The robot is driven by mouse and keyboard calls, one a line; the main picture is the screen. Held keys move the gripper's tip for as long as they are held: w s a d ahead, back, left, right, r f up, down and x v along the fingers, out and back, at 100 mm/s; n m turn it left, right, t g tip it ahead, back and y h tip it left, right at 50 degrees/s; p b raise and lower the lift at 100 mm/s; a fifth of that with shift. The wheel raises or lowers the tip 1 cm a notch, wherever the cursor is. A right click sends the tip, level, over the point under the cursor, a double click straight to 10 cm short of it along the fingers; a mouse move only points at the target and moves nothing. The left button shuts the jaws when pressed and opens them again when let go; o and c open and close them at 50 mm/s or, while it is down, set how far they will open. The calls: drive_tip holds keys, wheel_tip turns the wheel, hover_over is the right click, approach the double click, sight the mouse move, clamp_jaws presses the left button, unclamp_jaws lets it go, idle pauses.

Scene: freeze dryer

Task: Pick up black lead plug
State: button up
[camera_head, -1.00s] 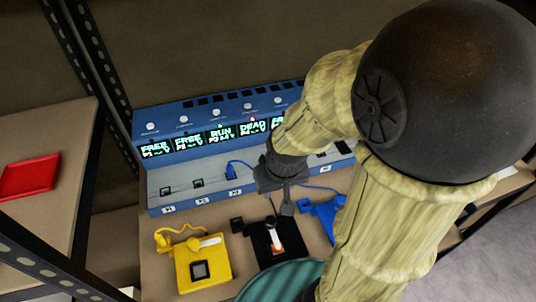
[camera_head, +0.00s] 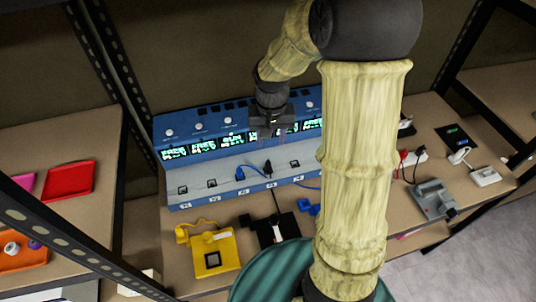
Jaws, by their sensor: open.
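The black lead plug (camera_head: 267,168) stands at the fourth socket on the blue station's light front ledge. I cannot tell how deep it sits. Its black lead runs down to the black device (camera_head: 288,222) on the table. My gripper (camera_head: 271,135) is open and empty, above and behind the plug, in front of the displays. It appears apart from the plug.
A blue plug (camera_head: 240,173) is in the socket to the left. The blue station (camera_head: 200,185) has free sockets at its left. A yellow device (camera_head: 212,255) stands in front. A teal round surface (camera_head: 262,277) is at the bottom. Grey devices (camera_head: 433,198) lie at right.

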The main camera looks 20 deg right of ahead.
drive_tip(key=w+r+p, duration=0.1)
drive_tip(key=w+r, duration=0.1)
drive_tip(key=shift+w+d+r+m+g+p, duration=0.15)
drive_tip(key=shift+w+r+m+g+p, duration=0.15)
drive_tip(key=shift+m, duration=0.1)
drive_tip(key=shift+f, duration=0.1)
hover_over(269, 162)
wheel_tip(269, 162, down, 12)
drive_tip(key=shift+w+f+p, duration=0.1)
drive_tip(key=shift+p, duration=0.35)
